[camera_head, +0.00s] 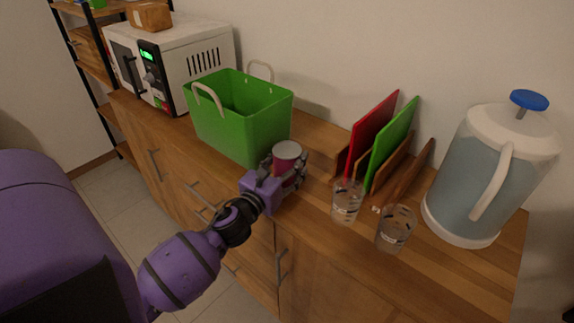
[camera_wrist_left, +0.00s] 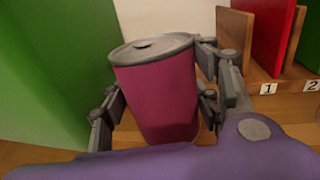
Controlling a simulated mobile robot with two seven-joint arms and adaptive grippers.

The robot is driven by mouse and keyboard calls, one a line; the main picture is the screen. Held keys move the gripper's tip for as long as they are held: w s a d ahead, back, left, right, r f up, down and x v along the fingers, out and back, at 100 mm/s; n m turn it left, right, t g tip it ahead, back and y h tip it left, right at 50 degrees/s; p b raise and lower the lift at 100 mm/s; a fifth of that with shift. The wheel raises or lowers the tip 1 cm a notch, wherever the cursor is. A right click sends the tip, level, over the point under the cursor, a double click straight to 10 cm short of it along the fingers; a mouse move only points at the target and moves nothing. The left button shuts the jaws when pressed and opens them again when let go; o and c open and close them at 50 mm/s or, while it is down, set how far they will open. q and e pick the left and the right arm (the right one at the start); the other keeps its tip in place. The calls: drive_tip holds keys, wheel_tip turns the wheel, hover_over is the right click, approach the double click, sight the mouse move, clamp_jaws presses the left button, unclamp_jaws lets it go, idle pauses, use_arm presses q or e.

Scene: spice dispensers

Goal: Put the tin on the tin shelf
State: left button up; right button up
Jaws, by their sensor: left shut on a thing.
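The tin (camera_head: 286,158) is a magenta can with a grey metal top. My left gripper (camera_head: 284,176) is shut around it, just right of the green basket and at the cabinet's front side. In the left wrist view the tin (camera_wrist_left: 158,95) stands nearly upright, slightly tilted in the picture, between the two grey fingers of the gripper (camera_wrist_left: 165,108). Whether its base touches the wooden top is not clear. No tin shelf can be made out for certain; a shelf rack (camera_head: 84,72) stands at the far left, partly cut off. My right gripper is not in view.
A green basket (camera_head: 240,118) stands close left of the tin, with a white microwave (camera_head: 180,55) beyond. To the right are a rack with red (camera_head: 372,122) and green (camera_head: 396,140) boards, two clear glasses (camera_head: 347,202) (camera_head: 395,228) and a big jug (camera_head: 480,180).

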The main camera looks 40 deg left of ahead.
use_arm(q)
drive_tip(key=shift+c, duration=1.4)
drive_tip(key=shift+r, duration=0.2)
